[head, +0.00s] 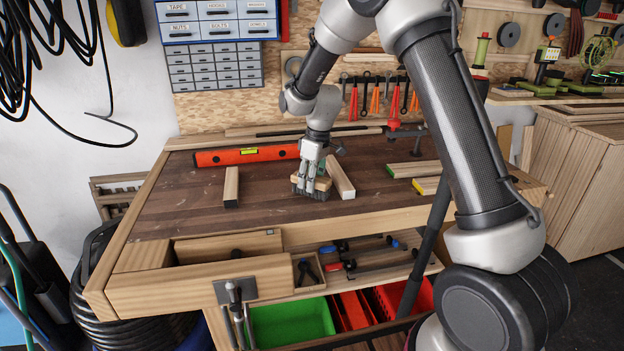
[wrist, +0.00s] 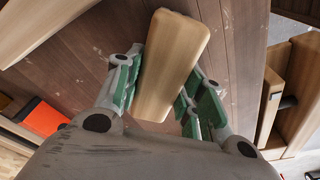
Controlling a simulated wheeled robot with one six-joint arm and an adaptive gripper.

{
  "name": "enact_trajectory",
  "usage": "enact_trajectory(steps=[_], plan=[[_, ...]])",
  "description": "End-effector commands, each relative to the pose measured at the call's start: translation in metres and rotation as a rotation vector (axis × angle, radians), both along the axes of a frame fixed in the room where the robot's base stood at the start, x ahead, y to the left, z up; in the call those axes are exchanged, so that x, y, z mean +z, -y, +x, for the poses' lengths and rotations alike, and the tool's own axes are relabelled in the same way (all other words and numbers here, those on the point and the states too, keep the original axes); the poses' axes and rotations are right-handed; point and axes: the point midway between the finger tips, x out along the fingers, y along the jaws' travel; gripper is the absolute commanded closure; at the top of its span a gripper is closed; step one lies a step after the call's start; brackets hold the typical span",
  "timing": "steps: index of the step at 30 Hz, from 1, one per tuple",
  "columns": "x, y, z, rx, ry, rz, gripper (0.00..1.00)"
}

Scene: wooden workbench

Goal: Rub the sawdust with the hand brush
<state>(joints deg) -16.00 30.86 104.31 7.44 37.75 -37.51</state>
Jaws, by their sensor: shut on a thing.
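The hand brush (head: 322,184) has a pale wooden back and dark bristles. It stands bristles down on the dark brown bench top, near the middle. My gripper (head: 311,180) is above it, with its fingers around the wooden back. In the wrist view, the brush's back (wrist: 170,65) lies between the green-padded fingers of my gripper (wrist: 163,88). The bristles are hidden there. A few pale specks show on the boards in the wrist view, but I cannot tell whether they are sawdust. I cannot make out a sawdust patch in the head view.
A wooden block (head: 231,187) lies left of the brush, and another (head: 341,177) lies close on its right. An orange spirit level (head: 245,156) lies behind. More wood pieces (head: 413,169) lie farther right. The bench's left front is clear.

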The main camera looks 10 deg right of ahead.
Motion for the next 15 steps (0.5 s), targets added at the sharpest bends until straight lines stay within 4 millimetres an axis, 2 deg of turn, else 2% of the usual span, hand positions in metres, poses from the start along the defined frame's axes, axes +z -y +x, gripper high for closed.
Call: enact_trajectory(steps=[2,4,15], plan=[[0.008,0.0,0.0,0.0,0.001,0.0,0.87],[0.026,0.0,-0.001,0.0,0.003,0.001,0.87],[0.057,-0.001,-0.004,-0.006,0.002,0.001,0.87]])
